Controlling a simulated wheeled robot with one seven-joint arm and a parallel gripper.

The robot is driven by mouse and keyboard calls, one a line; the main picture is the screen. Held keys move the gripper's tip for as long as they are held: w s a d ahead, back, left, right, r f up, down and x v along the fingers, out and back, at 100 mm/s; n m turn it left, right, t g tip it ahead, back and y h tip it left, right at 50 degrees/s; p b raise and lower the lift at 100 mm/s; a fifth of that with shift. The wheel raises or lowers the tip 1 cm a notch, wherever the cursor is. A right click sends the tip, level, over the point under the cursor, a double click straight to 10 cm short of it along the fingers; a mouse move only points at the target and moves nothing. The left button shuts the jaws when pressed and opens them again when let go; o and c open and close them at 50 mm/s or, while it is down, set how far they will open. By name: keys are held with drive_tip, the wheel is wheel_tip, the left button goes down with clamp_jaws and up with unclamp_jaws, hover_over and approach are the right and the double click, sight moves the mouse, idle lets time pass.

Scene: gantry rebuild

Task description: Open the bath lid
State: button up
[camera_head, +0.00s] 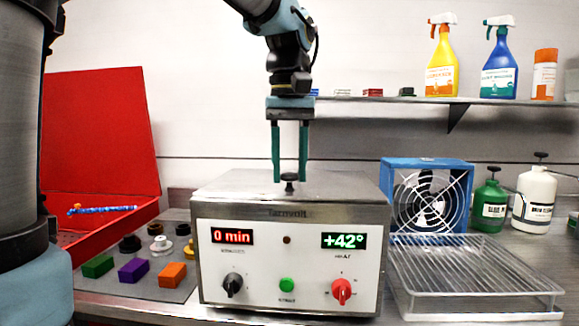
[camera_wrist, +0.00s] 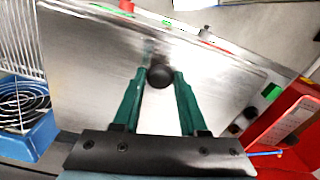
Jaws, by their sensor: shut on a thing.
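The bath (camera_head: 289,262) is a metal box with a white front panel, a red "0 min" display, a green "+42°" display, a green button and two knobs. Its flat metal lid (camera_head: 345,184) lies closed on top. The lid's black knob (camera_head: 289,180) stands up from the lid and also shows in the wrist view (camera_wrist: 160,76). My gripper (camera_head: 290,178) points straight down over the lid, its two green fingers on either side of the knob. In the wrist view my gripper (camera_wrist: 160,74) is shut on the knob, with the metal lid (camera_wrist: 90,70) below.
A blue fan (camera_head: 428,195) and a wire rack (camera_head: 470,275) stand right of the bath. A green bottle (camera_head: 490,205) and white bottle (camera_head: 535,200) stand behind. An open red case (camera_head: 100,130) and coloured blocks (camera_head: 133,270) are at left. A shelf (camera_head: 400,99) with spray bottles runs above.

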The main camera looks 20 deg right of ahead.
clamp_jaws()
idle(0.8)
